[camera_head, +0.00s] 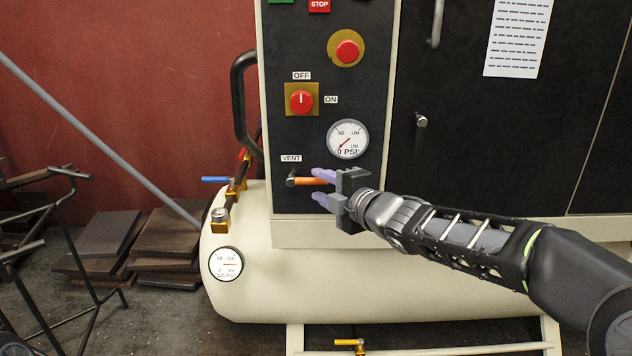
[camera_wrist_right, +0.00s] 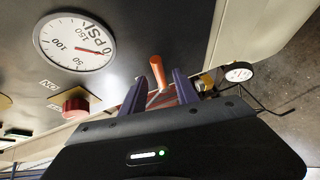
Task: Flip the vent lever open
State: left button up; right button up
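The vent lever (camera_head: 306,181) has an orange handle and sits under the VENT label (camera_head: 291,158) on the black control panel. In the head view its handle points right from a dark pivot at its left end. My right gripper (camera_head: 318,185) is at the handle's free end, with its purple fingers apart, one above and one below the handle. In the right wrist view the orange lever (camera_wrist_right: 157,72) shows between the two spread fingers of the gripper (camera_wrist_right: 160,88). Contact cannot be made out. My left gripper is not in view.
A pressure gauge (camera_head: 348,139) reading about 0 PSI is just above the gripper. A red OFF/ON knob (camera_head: 301,102) is higher up. A cream tank (camera_head: 370,285) lies below, with a blue-handled valve (camera_head: 215,180) and another gauge (camera_head: 226,264) at left.

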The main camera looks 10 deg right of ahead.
jog(key=p+v, duration=0.1)
jog(key=v, duration=0.4)
jog(key=shift+w, duration=0.1)
